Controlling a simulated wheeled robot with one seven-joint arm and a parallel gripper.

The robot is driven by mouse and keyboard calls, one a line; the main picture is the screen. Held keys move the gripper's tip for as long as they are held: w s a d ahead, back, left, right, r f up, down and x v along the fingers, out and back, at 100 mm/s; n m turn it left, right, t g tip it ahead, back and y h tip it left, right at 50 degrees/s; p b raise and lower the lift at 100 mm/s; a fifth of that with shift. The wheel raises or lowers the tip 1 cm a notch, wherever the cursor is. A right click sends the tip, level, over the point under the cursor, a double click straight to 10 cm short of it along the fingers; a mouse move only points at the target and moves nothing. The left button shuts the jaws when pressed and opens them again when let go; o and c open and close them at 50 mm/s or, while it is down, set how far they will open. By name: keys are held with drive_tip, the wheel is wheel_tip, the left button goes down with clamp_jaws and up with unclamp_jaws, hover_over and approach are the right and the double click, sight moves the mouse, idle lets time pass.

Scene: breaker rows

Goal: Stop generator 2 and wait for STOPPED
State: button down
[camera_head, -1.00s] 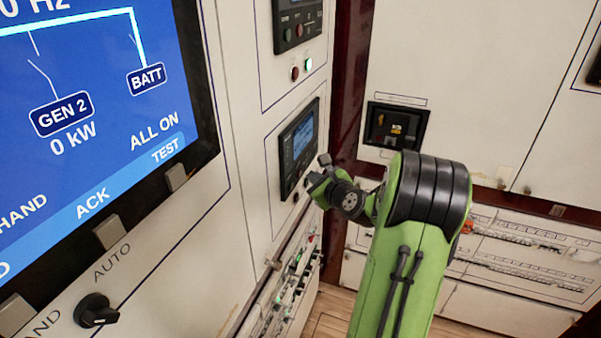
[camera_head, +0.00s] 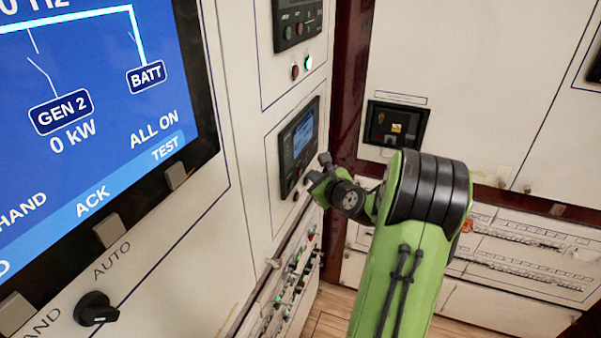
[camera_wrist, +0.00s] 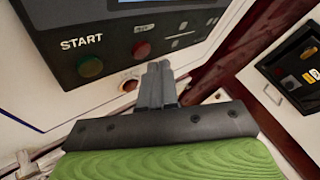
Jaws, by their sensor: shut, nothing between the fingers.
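A dark controller panel with a small blue screen (camera_head: 299,142) sits on the left wall; its text is too small to read. The wrist view shows its lower part, with a green button (camera_wrist: 90,67) beside the word START and a red button (camera_wrist: 141,49) to the right. My gripper (camera_wrist: 158,68) is shut and empty, its fingertips just below the red button; I cannot tell whether they touch the panel. In the head view my gripper (camera_head: 325,160) is at the panel's lower right edge. The large screen (camera_head: 70,100) reads GEN 2, 0 kW. No STOPPED text is legible.
Another controller (camera_head: 297,20) is above, with a red lamp (camera_head: 295,71) and green lamp (camera_head: 308,63) below it. A round button (camera_wrist: 128,86) lies below the near panel. A black AUTO knob (camera_head: 95,309) is at lower left. A dark recessed box (camera_head: 395,126) is on the right wall.

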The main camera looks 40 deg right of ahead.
drive_tip(key=shift+w+a, duration=0.1)
idle(0.7)
drive_tip(key=shift+w+a+p, duration=0.1)
drive_tip(key=shift+w+p, duration=0.2)
drive_tip(key=shift+w+a+p, duration=0.25)
drive_tip(key=shift+w+p, duration=0.05)
drive_tip(key=shift+w, duration=0.1)
idle(0.6)
drive_tip(key=shift+s, duration=0.1)
drive_tip(key=shift+s+d, duration=0.4)
drive_tip(key=shift+s, duration=0.25)
drive_tip(key=shift+s, duration=0.1)
drive_tip(key=shift+s+d+b, duration=0.2)
drive_tip(key=shift+s+d, duration=0.2)
drive_tip(key=shift+s, duration=0.3)
drive_tip(key=shift+s+d+b, duration=0.2)
drive_tip(key=shift+s+d, duration=0.15)
drive_tip(key=shift+s, duration=0.4)
drive_tip(key=shift+s+d+b, duration=0.2)
drive_tip(key=shift+s+d, duration=0.2)
drive_tip(key=shift+s, duration=0.3)
